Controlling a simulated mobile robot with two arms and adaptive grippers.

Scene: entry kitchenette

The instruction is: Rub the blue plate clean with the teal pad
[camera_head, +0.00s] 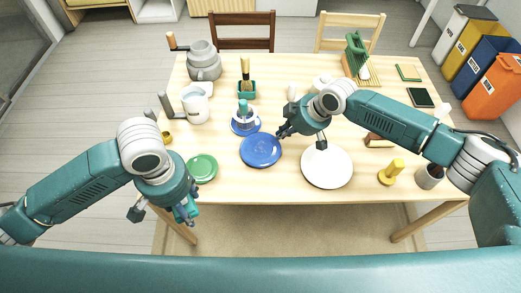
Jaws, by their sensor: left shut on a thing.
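The blue plate (261,150) lies on the table near its front edge, between a green plate and a white plate. My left gripper (183,212) points down in front of the table's front edge, to the left of the blue plate and apart from it. It is shut on a small teal thing, which looks like the teal pad (191,212); the gripper hides part of it. My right gripper (283,131) is at the blue plate's upper right rim. Its fingers are small and dark, so I cannot tell whether they are open or touch the plate.
A green plate (202,168) and a white plate (327,167) flank the blue one. Behind stand a white-and-blue dish with a teal-topped item (244,118) and a brush in a holder (246,83). A yellow item (391,172) and a cup (429,176) stand at right.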

